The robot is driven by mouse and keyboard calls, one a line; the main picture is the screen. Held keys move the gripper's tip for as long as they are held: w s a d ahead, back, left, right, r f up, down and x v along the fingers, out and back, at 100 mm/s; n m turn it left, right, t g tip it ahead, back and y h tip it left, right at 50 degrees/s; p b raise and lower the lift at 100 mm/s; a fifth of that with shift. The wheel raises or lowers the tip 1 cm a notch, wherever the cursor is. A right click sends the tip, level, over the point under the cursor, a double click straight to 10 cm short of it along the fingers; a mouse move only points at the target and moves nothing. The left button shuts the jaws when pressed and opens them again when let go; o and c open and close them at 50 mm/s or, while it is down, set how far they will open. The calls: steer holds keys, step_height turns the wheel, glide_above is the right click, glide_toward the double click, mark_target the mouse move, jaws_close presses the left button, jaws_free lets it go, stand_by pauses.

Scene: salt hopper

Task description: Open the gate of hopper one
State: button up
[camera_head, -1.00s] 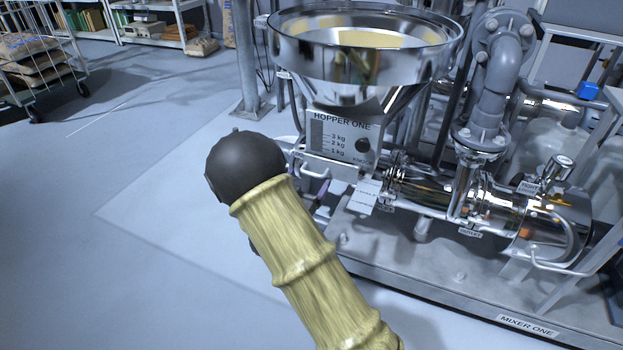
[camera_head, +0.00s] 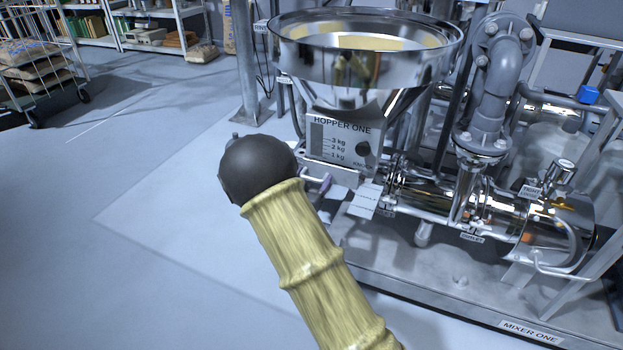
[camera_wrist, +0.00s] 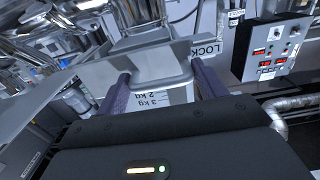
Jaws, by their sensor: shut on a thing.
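Hopper one (camera_head: 365,75) is a shiny steel funnel with a labelled panel (camera_head: 345,142) below it, showing a kg scale and a dark knob. Its gate sits low under the panel, and my arm partly covers that area. The exact contact is partly hidden.
Mixer one (camera_head: 545,225) with its pipes and valve stands right of the hopper on a low metal base (camera_head: 460,280). A control box (camera_wrist: 270,50) shows in the wrist view.

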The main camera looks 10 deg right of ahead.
steer(key=p+v, duration=0.1)
steer(key=v, duration=0.5)
steer(key=shift+p, duration=0.4)
steer(key=o, duration=1.3)
steer(key=shift+c, duration=0.2)
steer(key=shift+s+a, duration=0.15)
steer(key=p+v, duration=0.4)
steer(key=v, duration=1.3)
steer(key=shift+p, duration=0.4)
